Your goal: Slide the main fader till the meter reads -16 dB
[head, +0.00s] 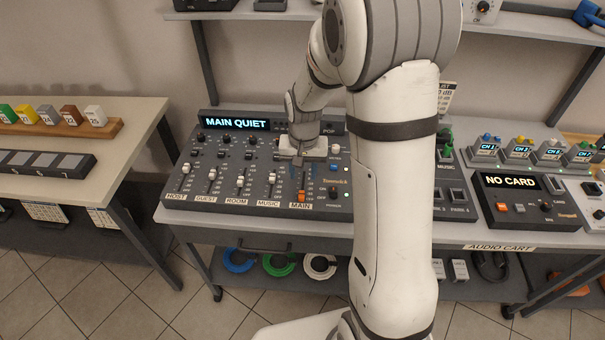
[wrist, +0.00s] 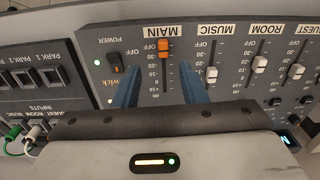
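The orange main fader (head: 301,196) sits at the near, low end of the MAIN slot on the mixing console (head: 180,196). In the wrist view, which is upside down, the main fader (wrist: 163,48) is near the OFF mark. The console display (head: 235,123) reads MAIN QUIET; no dB number is readable there. My gripper (head: 302,158) is over the upper part of the MAIN strip. In the wrist view my gripper (wrist: 158,84) is open, its two blue fingers on either side of the slot. The fader is beyond the fingertips, not between them.
White faders for MUSIC (wrist: 212,73), ROOM (wrist: 260,65) and GUEST (wrist: 296,71) stand beside the main strip. A power switch (wrist: 115,68) is on the other side. A note (head: 445,97) mentioning dB is partly hidden by my arm. A NO CARD device (head: 515,205) stands at right.

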